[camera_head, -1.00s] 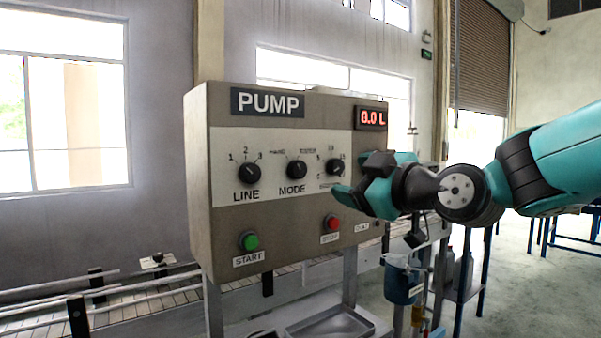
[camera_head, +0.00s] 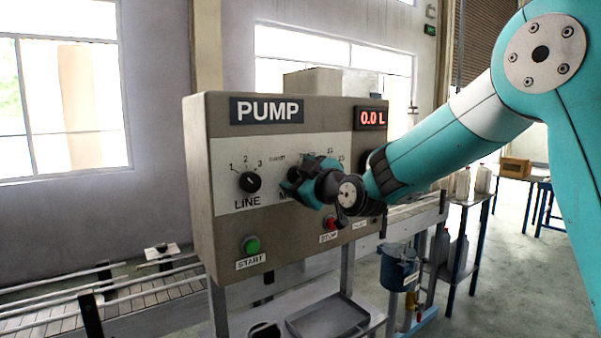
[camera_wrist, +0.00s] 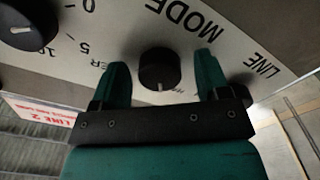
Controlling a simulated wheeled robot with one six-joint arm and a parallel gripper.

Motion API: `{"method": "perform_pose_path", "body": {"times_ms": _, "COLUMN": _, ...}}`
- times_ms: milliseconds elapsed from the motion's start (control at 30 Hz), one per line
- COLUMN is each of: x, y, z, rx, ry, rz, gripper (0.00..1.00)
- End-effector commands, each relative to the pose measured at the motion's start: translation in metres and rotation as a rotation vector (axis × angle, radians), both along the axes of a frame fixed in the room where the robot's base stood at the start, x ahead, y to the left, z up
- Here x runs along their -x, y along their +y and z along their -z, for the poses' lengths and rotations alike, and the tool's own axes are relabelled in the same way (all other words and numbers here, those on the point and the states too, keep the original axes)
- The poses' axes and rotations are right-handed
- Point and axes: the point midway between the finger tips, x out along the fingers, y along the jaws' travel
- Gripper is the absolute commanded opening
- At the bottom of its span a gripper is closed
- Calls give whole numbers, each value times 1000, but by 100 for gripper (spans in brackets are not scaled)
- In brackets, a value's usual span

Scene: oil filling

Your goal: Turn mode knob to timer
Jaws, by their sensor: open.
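The pump panel (camera_head: 225,222) faces me with a row of black knobs. In the wrist view the mode knob (camera_wrist: 159,69) sits under the upside-down word MODE, between the two open fingers of my gripper (camera_wrist: 160,82). A finger stands on each side of it with a visible gap, and I cannot tell how deep the fingers reach around it. In the head view my gripper (camera_head: 296,186) is in front of the panel and hides most of the mode knob and its label. The TIMER label is partly covered by a finger in the wrist view.
The line knob (camera_head: 250,182) is left of my gripper; a further knob (camera_wrist: 28,22) shows in the wrist view. The green start button (camera_head: 251,245) and red stop button (camera_head: 330,223) sit below. A tray (camera_head: 328,318) and a blue container (camera_head: 399,268) are lower down.

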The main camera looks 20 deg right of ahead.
Motion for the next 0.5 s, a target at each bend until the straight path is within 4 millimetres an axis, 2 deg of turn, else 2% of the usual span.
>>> {"method": "perform_pose_path", "body": {"times_ms": 167, "x": 0, "y": 0, "z": 0, "rx": 0, "ry": 0, "rz": 0, "gripper": 69}}
{"method": "perform_pose_path", "body": {"times_ms": 400, "x": 0, "y": 0, "z": 0, "rx": 0, "ry": 0, "rz": 0, "gripper": 20}}
{"method": "perform_pose_path", "body": {"times_ms": 500, "x": 0, "y": 0, "z": 0, "rx": -1, "ry": 1, "rz": -1, "gripper": 20}}
